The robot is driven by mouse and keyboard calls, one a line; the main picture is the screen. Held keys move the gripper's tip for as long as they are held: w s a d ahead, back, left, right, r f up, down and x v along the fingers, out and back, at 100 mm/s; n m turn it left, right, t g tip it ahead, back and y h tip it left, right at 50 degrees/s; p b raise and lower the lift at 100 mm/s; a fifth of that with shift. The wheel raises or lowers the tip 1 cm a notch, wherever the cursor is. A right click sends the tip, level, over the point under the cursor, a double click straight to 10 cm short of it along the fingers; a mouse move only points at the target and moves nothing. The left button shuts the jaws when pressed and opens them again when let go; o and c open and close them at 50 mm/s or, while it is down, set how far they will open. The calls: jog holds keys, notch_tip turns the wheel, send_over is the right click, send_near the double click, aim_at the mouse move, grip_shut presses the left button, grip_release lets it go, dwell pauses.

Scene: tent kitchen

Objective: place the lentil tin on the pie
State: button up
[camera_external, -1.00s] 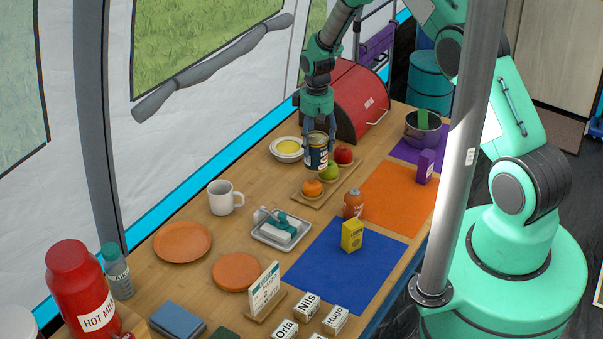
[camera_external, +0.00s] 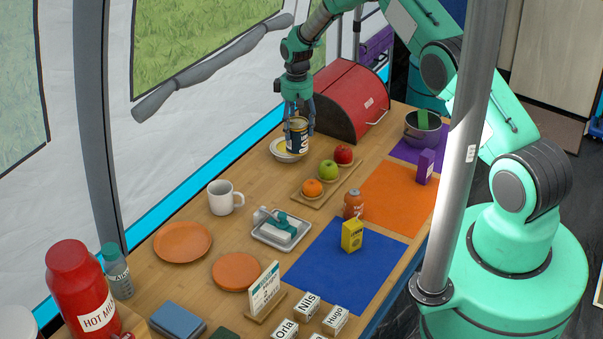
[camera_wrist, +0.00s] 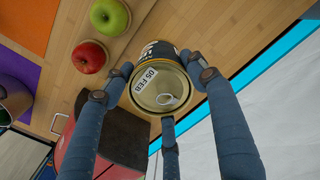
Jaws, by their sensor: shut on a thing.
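My gripper (camera_external: 299,122) is shut on the lentil tin (camera_external: 297,138), a dark blue tin with a pale lid. The tin is roughly upright at the pie, a yellow-topped round in a white dish (camera_external: 277,150) on the far side of the table. The tin hides much of the pie, and I cannot tell whether it touches it. In the wrist view my fingers surround the tin's lid (camera_wrist: 160,90), which has a ring pull and a date label. The pie does not show there.
A red bread bin (camera_external: 345,95) stands just behind and right of the tin. A board with a red apple (camera_external: 343,154), a green apple (camera_external: 328,169) and an orange (camera_external: 312,188) lies nearer. A white mug (camera_external: 222,198) stands left. Bare wood lies between the mug and the dish.

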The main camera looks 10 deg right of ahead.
jog(key=w, duration=0.2)
jog(key=w+a, duration=0.1)
jog(key=w, duration=0.1)
jog(key=shift+a+f, duration=0.15)
dwell(0.4)
jog(key=shift+f, duration=1.75)
jog(key=shift+f, duration=0.1)
jog(key=o, duration=1.6)
jog(key=shift+f, duration=0.1)
jog(key=shift+r+p, duration=0.2)
jog(key=shift+p, duration=0.1)
jog(key=shift+r+b, duration=0.4)
jog(key=shift+r, duration=5.55)
